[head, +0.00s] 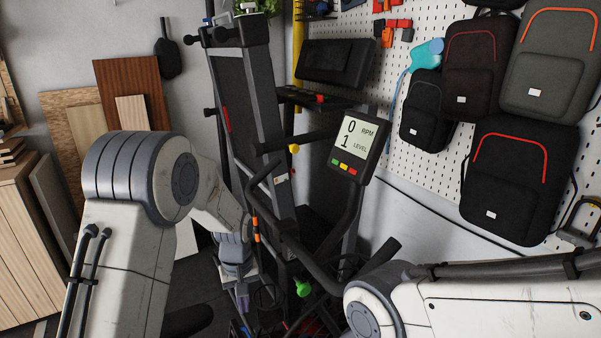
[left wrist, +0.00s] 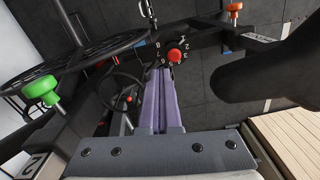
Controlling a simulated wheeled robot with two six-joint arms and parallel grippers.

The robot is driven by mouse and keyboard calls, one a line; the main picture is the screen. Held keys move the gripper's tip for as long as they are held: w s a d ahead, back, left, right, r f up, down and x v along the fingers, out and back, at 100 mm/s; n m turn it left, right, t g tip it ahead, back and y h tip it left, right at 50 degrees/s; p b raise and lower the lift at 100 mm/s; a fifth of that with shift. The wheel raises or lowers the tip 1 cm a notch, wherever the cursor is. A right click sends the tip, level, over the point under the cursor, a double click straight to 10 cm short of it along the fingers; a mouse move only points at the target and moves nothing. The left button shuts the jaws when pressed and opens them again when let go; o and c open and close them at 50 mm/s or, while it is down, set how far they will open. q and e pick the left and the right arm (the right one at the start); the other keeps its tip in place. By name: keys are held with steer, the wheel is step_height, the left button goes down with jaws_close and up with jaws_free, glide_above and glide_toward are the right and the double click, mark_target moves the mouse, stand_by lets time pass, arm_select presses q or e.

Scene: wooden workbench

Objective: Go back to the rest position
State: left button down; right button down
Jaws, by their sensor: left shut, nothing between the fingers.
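My left gripper (head: 242,298) hangs low in the head view, left of an exercise bike's frame, with its purple fingers pointing down. In the left wrist view the purple fingers (left wrist: 160,90) lie together, shut with nothing between them. A numbered dial with a red knob (left wrist: 175,57) shows just beyond the fingertips; I cannot tell whether they touch it. My right arm (head: 480,300) crosses the lower right of the head view, and its gripper is out of frame.
A folded treadmill (head: 240,110) stands behind. Backpacks (head: 520,180) hang on the pegboard at right. A wooden cabinet (head: 28,245) stands at left.

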arm_select(q)
steer(key=s+d+r+m+p, duration=0.1)
steer(key=s+d+r+m, duration=0.3)
steer(key=s+d+r, duration=0.4)
steer(key=s+d+r+m+p, duration=0.1)
steer(key=s+r+m, duration=0.1)
steer(key=s, duration=0.4)
steer(key=s+d+r+m+p, duration=0.1)
steer(key=s+r+m, duration=0.2)
steer(key=s, duration=0.4)
steer(key=s+d+r+m+h+p, duration=0.1)
steer(key=s+r+m, duration=0.2)
steer(key=s, duration=0.3)
steer(key=shift+s+r, duration=0.25)
steer(key=shift+r, duration=0.25)
steer(key=shift+d, duration=0.1)
